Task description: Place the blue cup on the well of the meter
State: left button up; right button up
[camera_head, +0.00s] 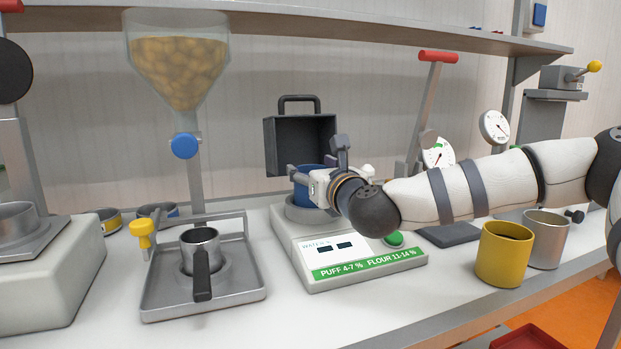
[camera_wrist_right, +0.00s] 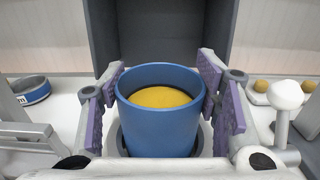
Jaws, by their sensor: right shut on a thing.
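The blue cup (camera_head: 302,192) stands upright at the well (camera_head: 303,213) of the white meter (camera_head: 350,277). In the right wrist view the cup (camera_wrist_right: 160,130) holds a yellow filling, and a grey ring shows around its lower part. Whether its base touches the well's floor is hidden. My right gripper (camera_head: 318,174) is shut on the cup, with purple pads on either side of it. The meter has a small display, a green label and a green button. My left gripper is not in view.
A dark open hood (camera_head: 300,145) with a handle rises behind the well. A metal tray (camera_head: 205,288) with a handled steel cup is to the left, under a hopper (camera_head: 178,60). A yellow cup (camera_head: 505,256) and a steel cup (camera_head: 546,240) stand right of the meter.

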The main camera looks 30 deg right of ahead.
jog(key=shift+f, duration=0.1)
jog(key=shift+f, duration=0.3)
jog(key=o, duration=1.3)
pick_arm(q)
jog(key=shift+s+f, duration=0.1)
pick_arm(e)
jog(key=shift+r, duration=0.15)
jog(key=shift+s+r, duration=0.2)
jog(key=shift+r, duration=0.05)
jog(key=p+v, duration=0.1)
jog(key=v, duration=1)
jog(key=shift+a+p, duration=0.1)
jog(key=shift+p, duration=0.2)
jog(key=shift+s+a+f, duration=0.1)
jog(key=shift+s, duration=0.3)
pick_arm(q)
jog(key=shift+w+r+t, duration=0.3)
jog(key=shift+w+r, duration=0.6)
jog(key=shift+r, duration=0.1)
